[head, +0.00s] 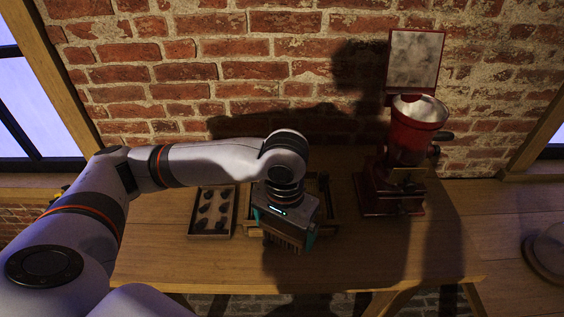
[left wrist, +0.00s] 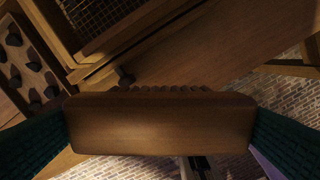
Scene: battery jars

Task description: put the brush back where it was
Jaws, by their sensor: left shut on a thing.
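The brush (head: 284,241) is between the teal fingers of my left gripper (head: 284,231), which is shut on it. In the left wrist view the brush's wooden block (left wrist: 160,122) spans the space between both fingers (left wrist: 160,135), with a scalloped row along its far edge. In the head view the brush is above the front part of the table, in front of a wooden frame (head: 331,208) that my gripper and wrist mostly hide. The frame shows mesh inside it in the left wrist view (left wrist: 70,45). My right gripper is not in view.
A shallow tray (head: 232,213) with several dark pieces lies left of the gripper. A red machine with a metal hopper (head: 410,135) stands to the right. The table (head: 190,265) is clear at front left. A brick wall (head: 230,70) rises behind.

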